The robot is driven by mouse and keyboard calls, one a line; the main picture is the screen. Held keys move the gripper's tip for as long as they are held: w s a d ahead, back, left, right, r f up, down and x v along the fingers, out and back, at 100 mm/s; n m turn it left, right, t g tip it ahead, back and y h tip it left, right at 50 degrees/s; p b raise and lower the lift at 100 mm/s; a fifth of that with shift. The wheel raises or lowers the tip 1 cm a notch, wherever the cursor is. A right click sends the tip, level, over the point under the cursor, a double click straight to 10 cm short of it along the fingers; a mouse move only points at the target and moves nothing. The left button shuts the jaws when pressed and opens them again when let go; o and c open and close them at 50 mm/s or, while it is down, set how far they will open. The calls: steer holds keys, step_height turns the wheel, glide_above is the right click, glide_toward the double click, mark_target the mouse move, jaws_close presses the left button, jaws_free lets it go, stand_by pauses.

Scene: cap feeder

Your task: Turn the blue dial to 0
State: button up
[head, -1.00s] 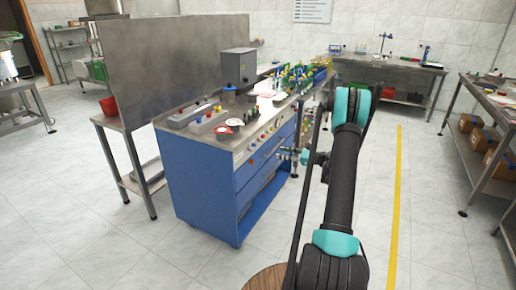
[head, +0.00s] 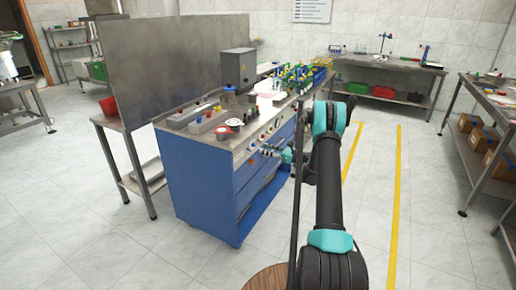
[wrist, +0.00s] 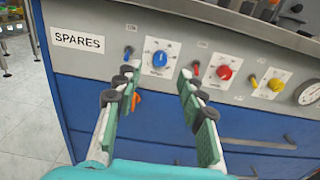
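The blue dial (wrist: 158,58) sits on a white scale plate on the front panel of the blue cabinet. In the wrist view it lies just beyond and between my fingertips, slightly above them. The scale numbers and the dial's setting are too small to read. My gripper (wrist: 158,78) is open, one finger on each side of the dial, with nothing between the fingers. I cannot tell whether either finger touches the panel. In the head view my gripper (head: 268,150) is in front of the cabinet's panel, and the blue dial cannot be made out.
A blue toggle (wrist: 128,53) is left of the dial, a red toggle (wrist: 196,69) to its right. Further right are a red dial (wrist: 224,72), a yellow dial (wrist: 276,85) and a gauge (wrist: 309,92). An orange part (wrist: 136,101) shows beside the left finger. A "SPARES" label (wrist: 77,41) is left.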

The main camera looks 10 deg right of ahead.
mark_target(254, 145)
steer(key=shift+x, duration=2.65)
steer(key=shift+c, duration=0.4)
jaws_close()
